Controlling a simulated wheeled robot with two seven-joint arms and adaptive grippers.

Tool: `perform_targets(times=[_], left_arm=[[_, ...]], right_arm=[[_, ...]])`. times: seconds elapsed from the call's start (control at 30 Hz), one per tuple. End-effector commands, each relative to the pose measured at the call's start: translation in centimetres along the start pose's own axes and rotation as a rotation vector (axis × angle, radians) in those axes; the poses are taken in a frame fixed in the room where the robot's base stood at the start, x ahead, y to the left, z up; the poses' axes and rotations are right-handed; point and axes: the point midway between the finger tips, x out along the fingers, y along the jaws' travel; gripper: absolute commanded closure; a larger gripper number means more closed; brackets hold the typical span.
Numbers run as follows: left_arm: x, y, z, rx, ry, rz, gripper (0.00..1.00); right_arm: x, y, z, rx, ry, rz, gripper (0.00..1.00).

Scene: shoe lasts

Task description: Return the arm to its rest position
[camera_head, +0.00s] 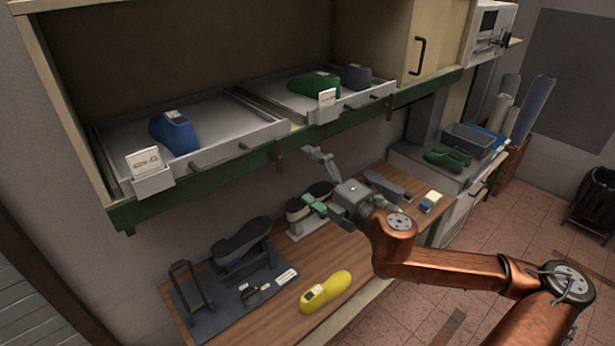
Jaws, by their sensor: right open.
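My right arm, copper-coloured, comes in from the lower right and reaches over the wooden bench. My right gripper (314,180) is open and empty, its fingers pointing left, in front of the shelf's lower edge. It partly covers a dark shoe-shaped item on a light stand (299,222) behind it. A yellow shoe last (326,291) lies on the bench, below the gripper in the picture and apart from it. My left gripper is not in view.
Above, a drawer (215,137) holds a blue last (174,132); another holds a green last (314,84) and a grey one (356,77). A dark mat (222,316) with a black shoe form lies at the bench's left. Green lasts (447,157) and a grey bin (469,139) stand right.

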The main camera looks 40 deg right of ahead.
Motion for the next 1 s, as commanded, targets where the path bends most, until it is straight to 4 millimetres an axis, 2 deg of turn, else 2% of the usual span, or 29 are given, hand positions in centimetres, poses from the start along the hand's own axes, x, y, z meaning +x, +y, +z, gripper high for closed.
perform_targets(times=[0.77,0.87,0.97,1.0], left_arm=[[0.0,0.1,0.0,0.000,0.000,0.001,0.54],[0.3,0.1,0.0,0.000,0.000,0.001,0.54],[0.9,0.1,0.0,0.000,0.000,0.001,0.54],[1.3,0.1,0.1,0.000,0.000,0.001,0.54]], right_arm=[[-0.4,0.0,0.1,0.001,-0.001,0.000,0.03],[-0.1,-0.8,1.6,0.019,-0.025,-0.003,0.03],[0.5,-2.8,5.4,0.066,-0.084,-0.010,0.03],[0.8,-4.0,7.6,0.092,-0.117,-0.016,0.03]])
